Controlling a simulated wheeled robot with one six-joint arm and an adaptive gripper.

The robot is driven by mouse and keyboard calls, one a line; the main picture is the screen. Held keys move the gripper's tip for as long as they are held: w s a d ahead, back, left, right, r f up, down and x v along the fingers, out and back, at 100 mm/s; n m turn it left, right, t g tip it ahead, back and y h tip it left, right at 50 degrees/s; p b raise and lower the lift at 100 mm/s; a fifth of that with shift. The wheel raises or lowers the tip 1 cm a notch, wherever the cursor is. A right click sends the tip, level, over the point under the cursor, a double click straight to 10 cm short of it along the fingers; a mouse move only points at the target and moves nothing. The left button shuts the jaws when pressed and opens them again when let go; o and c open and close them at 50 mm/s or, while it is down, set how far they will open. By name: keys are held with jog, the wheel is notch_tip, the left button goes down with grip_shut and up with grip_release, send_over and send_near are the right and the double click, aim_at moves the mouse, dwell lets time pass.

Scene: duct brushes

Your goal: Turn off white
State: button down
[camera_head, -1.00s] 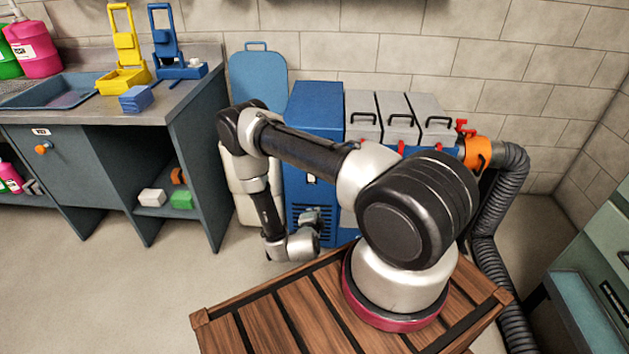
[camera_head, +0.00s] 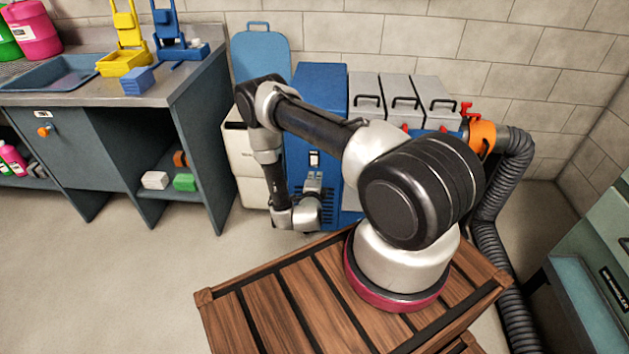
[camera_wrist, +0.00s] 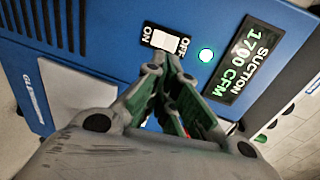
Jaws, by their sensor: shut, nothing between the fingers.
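The blue machine (camera_head: 320,95) stands against the back wall. Its white rocker switch (camera_wrist: 163,40) sits in a dark plate marked ON and OFF; it also shows on the machine's front in the head view (camera_head: 314,159). A green light (camera_wrist: 206,55) beside it is lit, and the display (camera_wrist: 243,58) reads SUCTION 1700 CFM. My gripper (camera_wrist: 164,72) is shut and empty, with its fingertips just below the switch in the wrist view. Whether they touch the panel I cannot tell. In the head view my gripper (camera_head: 313,183) is just below the switch.
Grey lidded bins (camera_head: 400,97) stand right of the machine, with an orange collar (camera_head: 482,137) and a ribbed black hose (camera_head: 487,210). A cream cabinet (camera_head: 247,165) is to its left. A sink counter (camera_head: 160,92) is farther left. Open floor lies in front.

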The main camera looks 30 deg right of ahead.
aim_at(317, 163)
jog(key=x, duration=0.5)
jog(key=r+x, duration=0.1)
jog(key=x, duration=0.2)
jog(key=shift+w+d, duration=0.3)
jog(key=shift+w, duration=0.1)
jog(key=shift+r, duration=0.1)
